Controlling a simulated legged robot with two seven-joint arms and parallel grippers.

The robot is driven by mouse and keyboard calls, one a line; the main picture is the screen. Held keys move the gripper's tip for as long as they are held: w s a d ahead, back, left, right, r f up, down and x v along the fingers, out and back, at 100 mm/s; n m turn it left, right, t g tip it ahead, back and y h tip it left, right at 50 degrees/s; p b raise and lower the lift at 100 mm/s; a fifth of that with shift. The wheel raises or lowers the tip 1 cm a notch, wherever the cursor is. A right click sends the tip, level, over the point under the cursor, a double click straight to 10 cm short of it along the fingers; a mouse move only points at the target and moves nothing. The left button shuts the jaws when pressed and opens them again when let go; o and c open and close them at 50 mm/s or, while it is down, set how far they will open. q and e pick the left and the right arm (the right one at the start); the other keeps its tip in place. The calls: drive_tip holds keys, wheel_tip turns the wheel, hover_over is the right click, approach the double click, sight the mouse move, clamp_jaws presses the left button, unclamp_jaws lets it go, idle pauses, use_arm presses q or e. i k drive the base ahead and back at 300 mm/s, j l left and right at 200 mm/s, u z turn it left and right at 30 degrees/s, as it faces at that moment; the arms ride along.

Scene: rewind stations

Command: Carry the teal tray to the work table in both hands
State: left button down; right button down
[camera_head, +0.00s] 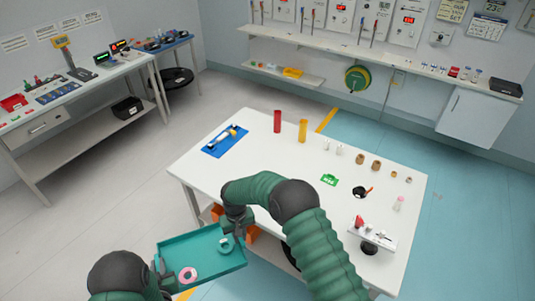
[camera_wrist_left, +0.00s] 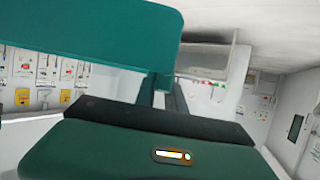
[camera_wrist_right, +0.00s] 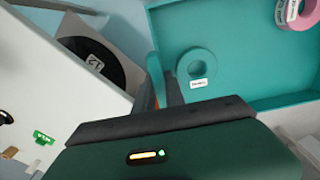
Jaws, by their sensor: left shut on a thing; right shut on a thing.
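The teal tray (camera_head: 208,261) is held off the floor beside the near left edge of the white work table (camera_head: 250,165). A pink ring (camera_head: 187,274) and a teal ring (camera_head: 226,244) lie inside it; both also show in the right wrist view, the pink ring (camera_wrist_right: 297,14) partly cut off and the teal ring (camera_wrist_right: 197,68) with a white label. My left gripper (camera_head: 162,268) is shut on the tray's left side. My right gripper (camera_head: 238,224) is shut on its right side. The tray's underside or wall (camera_wrist_left: 95,30) fills the upper left wrist view.
The table carries a blue mat (camera_head: 224,140), a red cylinder (camera_head: 277,121), a yellow cylinder (camera_head: 302,130), a green tag (camera_head: 329,180) and a small stand (camera_head: 372,235). Its near left part is clear. Another bench (camera_head: 75,90) stands at the left wall.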

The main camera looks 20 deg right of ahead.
sight(292, 169)
drive_tip(key=i+j, duration=0.15)
drive_tip(key=i, duration=0.25)
drive_tip(key=i+j+z, duration=0.15)
drive_tip(key=i, duration=0.25)
drive_tip(key=i+j, duration=0.2)
drive_tip(key=i, duration=0.15)
drive_tip(key=i+l+z, duration=0.1)
drive_tip(key=i+z, duration=0.15)
drive_tip(key=z, duration=0.15)
drive_tip(key=i+z, duration=0.25)
drive_tip(key=z, duration=0.2)
drive_tip(key=i+j+z, duration=0.1)
drive_tip(key=i+z, duration=0.15)
drive_tip(key=z, duration=0.15)
drive_tip(key=i+z, duration=0.25)
drive_tip(key=z, duration=0.25)
